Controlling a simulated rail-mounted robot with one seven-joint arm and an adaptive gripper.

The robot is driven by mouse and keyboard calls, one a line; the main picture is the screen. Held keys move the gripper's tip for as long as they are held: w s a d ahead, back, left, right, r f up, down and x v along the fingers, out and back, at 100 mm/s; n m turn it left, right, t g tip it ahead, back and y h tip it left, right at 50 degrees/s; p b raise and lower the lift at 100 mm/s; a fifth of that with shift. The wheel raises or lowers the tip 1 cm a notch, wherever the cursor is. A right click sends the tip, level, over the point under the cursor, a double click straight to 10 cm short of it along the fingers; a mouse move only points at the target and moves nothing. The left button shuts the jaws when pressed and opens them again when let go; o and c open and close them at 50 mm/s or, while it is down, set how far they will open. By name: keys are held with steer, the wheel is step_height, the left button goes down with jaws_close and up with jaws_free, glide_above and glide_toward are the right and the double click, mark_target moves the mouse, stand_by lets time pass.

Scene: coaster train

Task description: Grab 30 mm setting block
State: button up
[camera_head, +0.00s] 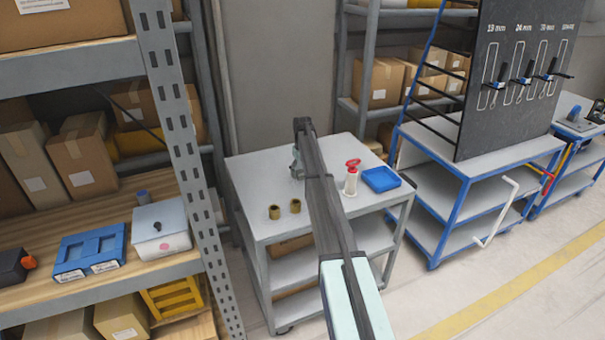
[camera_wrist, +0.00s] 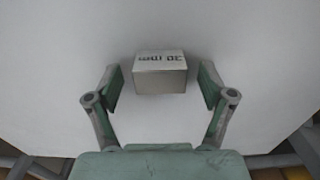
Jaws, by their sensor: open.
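The 30 mm setting block (camera_wrist: 160,80) is a small grey block with "30 mm" on its top face, reading upside down in the wrist view. It sits on a pale tabletop (camera_wrist: 160,25). My gripper (camera_wrist: 160,92) is open, with one finger to the left of the block and one to the right, and gaps show on both sides. In the head view my gripper (camera_head: 298,165) is over the grey cart (camera_head: 245,180), largely behind my arm. The block cannot be made out in that view.
Two brass bushings (camera_head: 285,209) stand on the cart left of my arm. A shelf upright (camera_head: 185,130) stands left of the cart, and a blue-framed tool cart (camera_head: 450,175) stands to the right.

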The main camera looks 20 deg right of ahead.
jaws_close()
steer(key=shift+r, duration=0.2)
